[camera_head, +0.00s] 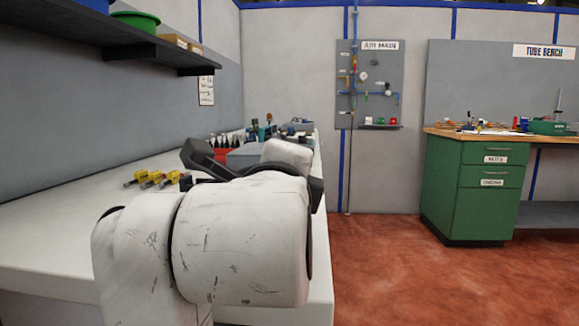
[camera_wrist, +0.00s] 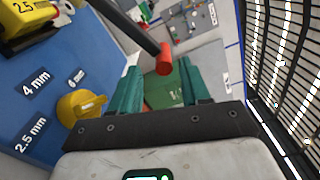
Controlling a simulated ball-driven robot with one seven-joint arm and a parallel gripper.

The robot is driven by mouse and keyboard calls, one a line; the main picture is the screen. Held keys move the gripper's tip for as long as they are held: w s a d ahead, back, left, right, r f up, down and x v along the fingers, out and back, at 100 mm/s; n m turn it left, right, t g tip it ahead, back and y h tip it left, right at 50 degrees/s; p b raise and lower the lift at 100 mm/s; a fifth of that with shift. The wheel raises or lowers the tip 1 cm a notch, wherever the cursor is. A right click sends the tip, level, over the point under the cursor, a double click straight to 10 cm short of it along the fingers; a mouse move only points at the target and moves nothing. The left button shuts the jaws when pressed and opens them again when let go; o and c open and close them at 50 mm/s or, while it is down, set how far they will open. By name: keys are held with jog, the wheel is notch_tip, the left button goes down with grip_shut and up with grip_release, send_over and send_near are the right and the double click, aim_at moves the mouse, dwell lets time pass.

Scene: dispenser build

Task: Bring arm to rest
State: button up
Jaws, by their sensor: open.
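My white, scuffed arm reaches out over the white bench (camera_head: 50,235) in the head view, and its links hide part of the bench top. In the wrist view my gripper (camera_wrist: 160,88) shows two teal fingers set apart on a dark bar. It is open. A dark rod with a red end (camera_wrist: 164,60) shows near the gap between the fingertips; I cannot tell how far off it is. I see nothing held between the fingers. In the head view the fingers cannot be made out behind the arm.
Yellow pieces (camera_head: 152,178) lie on the bench left of my arm. A grey box (camera_head: 243,157) stands behind it. A blue surface (camera_wrist: 60,75) marked with sizes carries a yellow knob (camera_wrist: 80,106). A green cabinet (camera_head: 470,190) stands right; red floor (camera_head: 390,260) between is clear.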

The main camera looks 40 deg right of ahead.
jog(key=shift+v, duration=1.1)
jog(key=shift+d, duration=0.1)
